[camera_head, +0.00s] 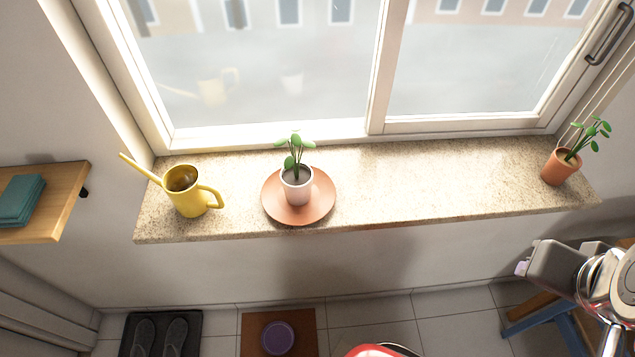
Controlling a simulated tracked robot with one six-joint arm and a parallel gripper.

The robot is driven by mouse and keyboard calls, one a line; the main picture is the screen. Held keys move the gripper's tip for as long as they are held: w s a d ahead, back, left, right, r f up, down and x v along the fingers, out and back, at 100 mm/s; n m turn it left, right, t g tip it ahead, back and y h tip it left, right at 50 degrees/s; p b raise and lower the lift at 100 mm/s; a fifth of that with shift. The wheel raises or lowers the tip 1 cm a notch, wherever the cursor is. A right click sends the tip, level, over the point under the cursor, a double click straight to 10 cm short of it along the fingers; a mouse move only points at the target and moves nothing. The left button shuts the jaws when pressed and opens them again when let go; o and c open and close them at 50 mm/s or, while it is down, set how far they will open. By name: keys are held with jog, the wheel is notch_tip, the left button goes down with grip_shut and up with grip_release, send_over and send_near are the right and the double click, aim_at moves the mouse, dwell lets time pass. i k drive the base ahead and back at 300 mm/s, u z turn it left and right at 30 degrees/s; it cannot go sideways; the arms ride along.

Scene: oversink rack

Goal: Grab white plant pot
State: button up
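The white plant pot (297,190) holds a small green plant and stands upright on a round terracotta saucer (274,211), on the speckled stone window sill (420,180). My gripper (522,268) appears at the lower right, in front of and below the sill, well to the right of the white pot and apart from it. It is seen edge-on, so I cannot tell whether it is open or shut. Nothing hides the white pot.
A yellow watering can (187,192) stands left of the saucer, and a terracotta pot (561,168) with a plant is at the sill's right end. A wooden shelf (62,205) juts out at left. A blue-legged stool (540,318) stands below my arm.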

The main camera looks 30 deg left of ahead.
aim_at(296, 177)
jog(key=z, duration=0.1)
jog(key=k, duration=1.35)
jog(key=u, duration=1.85)
jog(key=i, duration=1)
